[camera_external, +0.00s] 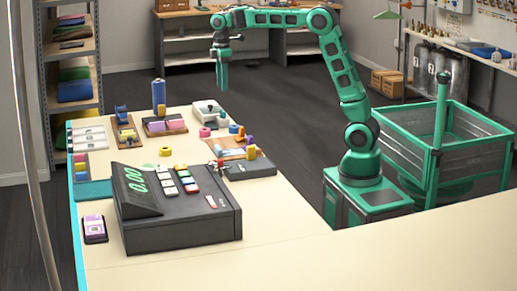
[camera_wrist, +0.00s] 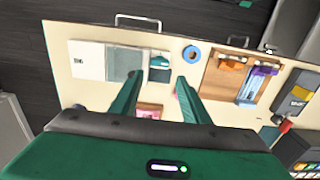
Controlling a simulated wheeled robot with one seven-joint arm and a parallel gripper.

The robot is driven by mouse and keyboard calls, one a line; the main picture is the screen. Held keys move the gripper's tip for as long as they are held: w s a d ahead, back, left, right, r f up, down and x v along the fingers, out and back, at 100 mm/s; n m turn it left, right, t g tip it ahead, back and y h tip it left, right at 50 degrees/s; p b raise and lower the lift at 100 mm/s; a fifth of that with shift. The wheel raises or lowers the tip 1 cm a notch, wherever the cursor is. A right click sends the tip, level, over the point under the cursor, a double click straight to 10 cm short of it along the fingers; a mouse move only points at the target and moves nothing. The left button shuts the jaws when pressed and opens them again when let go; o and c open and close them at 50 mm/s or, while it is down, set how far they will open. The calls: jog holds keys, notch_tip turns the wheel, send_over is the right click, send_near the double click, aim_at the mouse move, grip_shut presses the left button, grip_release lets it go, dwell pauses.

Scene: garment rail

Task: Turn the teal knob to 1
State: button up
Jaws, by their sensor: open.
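My gripper (camera_external: 222,82) hangs pointing down at the far end of the bench, above the table top and touching nothing. In the wrist view my gripper (camera_wrist: 158,82) has its two green fingers apart with nothing held between them. A small teal piece (camera_wrist: 160,62) shows just beyond the fingertips, at the right end of a pale tray. I cannot tell whether it is the teal knob, and I can read no number marks. The pale tray (camera_external: 201,106) also stands at the bench's far edge in the external view.
A blue ring (camera_wrist: 191,53) and a brown wooden tray (camera_wrist: 222,86) lie right of the fingers. A large dark cash register (camera_external: 175,230) fills the near bench. A dark box (camera_external: 250,171) with yellow and red parts stands beside it. The bench's middle (camera_external: 250,210) is partly clear.

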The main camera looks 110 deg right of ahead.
aim_at(222, 111)
notch_tip(222, 111, down, 11)
jog(key=shift+r, duration=0.15)
dwell(0.4)
jog(key=c, duration=0.8)
